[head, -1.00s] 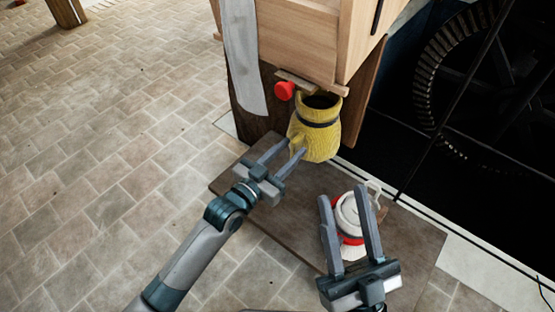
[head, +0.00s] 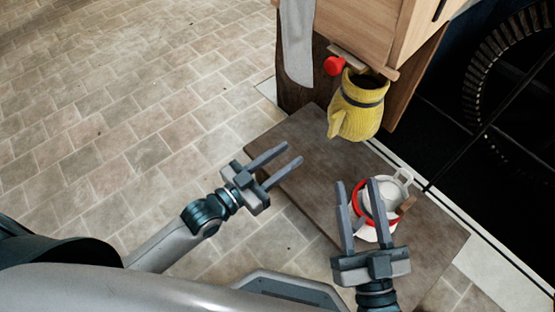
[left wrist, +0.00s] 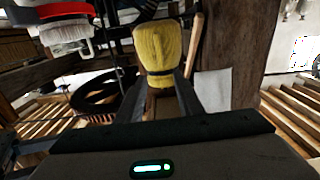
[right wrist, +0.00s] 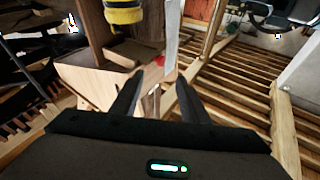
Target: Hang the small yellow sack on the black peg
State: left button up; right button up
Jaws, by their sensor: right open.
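The small yellow sack (head: 357,112), with a dark band near its open top, hangs upright below the wooden rail under the cabinet. It also shows in the left wrist view (left wrist: 158,50) and at the top of the right wrist view (right wrist: 125,14). No black peg is visible; whatever holds the sack is hidden behind it. My left gripper (head: 285,154) is open and empty, left of and below the sack, apart from it. My right gripper (head: 357,183) is open and empty, in front of a white and red item.
A red peg (head: 333,66) sticks out left of the sack, beside a hanging grey cloth (head: 298,45). The white and red item (head: 398,190) is over the brown board (head: 300,180). Dark machinery with a toothed wheel (head: 480,75) stands right. Tiled floor at left is clear.

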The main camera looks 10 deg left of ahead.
pick_arm(q)
jog(key=shift+v, duration=1.1)
pick_arm(e)
jog(key=shift+w+f+g, duration=0.2)
jog(key=shift+f+g, duration=0.1)
jog(key=shift+f, duration=0.1)
